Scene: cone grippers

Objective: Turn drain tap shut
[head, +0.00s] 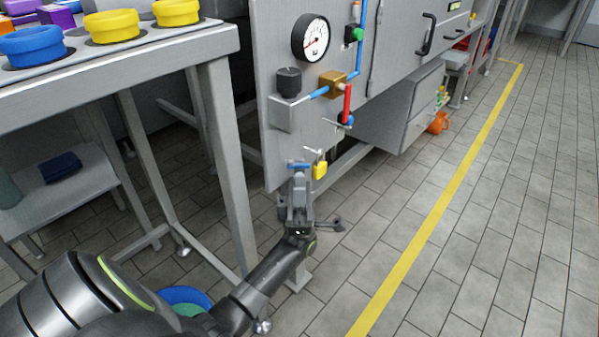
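A small blue handle (298,165), which looks like the drain tap, sits low on the grey machine panel (282,138). My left gripper (298,178) reaches up from below and is right at this handle. Its fingers overlap the lower part of the tap, so the tap's body is mostly hidden. I cannot tell whether the fingers touch the handle or how far apart they are. My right gripper is not in view.
A yellow padlock (320,170) hangs just right of the tap. A table leg (228,165) stands left. The floor right is clear.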

